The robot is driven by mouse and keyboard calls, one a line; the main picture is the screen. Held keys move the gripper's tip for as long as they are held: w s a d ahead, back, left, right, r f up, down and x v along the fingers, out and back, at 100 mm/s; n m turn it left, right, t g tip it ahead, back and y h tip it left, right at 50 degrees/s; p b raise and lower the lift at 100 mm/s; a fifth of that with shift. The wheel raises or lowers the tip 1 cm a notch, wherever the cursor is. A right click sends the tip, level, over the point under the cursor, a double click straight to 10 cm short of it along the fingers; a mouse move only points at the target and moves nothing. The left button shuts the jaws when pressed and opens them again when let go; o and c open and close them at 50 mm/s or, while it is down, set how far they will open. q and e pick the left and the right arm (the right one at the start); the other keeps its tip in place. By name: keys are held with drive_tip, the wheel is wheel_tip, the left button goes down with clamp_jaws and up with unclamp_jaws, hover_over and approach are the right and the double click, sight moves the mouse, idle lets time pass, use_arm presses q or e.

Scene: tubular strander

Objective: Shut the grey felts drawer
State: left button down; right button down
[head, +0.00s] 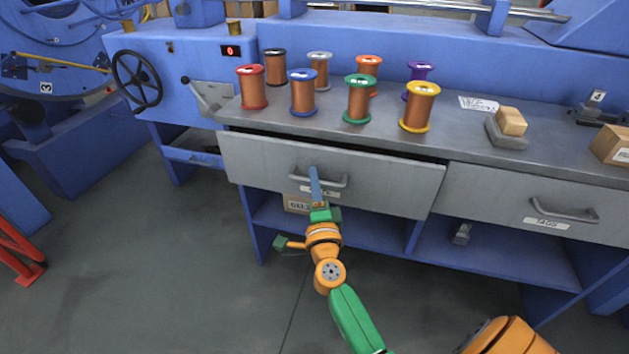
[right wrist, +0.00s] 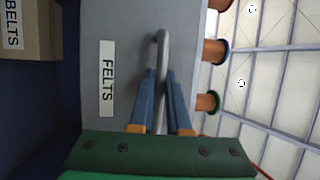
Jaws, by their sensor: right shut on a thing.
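The grey felts drawer (head: 395,187) is the left drawer under the bench top in the head view. It stands slightly open, with a dark gap along its top edge. Its grey bar handle (head: 335,182) is near the middle of its front. My right gripper (head: 314,173) is shut on this handle and partly hides the label below it. In the right wrist view the blue fingers lie on both sides of the handle (right wrist: 163,45). The FELTS label (right wrist: 107,80) is beside them on the drawer front. My left gripper is not in view.
Several copper wire spools (head: 303,93) stand on the bench top (head: 455,140). The tags drawer (head: 490,199) to the right appears shut. A cardboard box (head: 297,204) marked BELTS sits on the shelf below. A handwheel (head: 137,80) is at the left. The floor in front is clear.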

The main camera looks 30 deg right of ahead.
sight(319, 171)
drive_tip(key=w+d, duration=0.2)
drive_tip(key=d, duration=0.1)
drive_tip(key=shift+w, duration=0.25)
drive_tip(key=shift+r, duration=0.1)
drive_tip(key=c, duration=0.9)
unclamp_jaws()
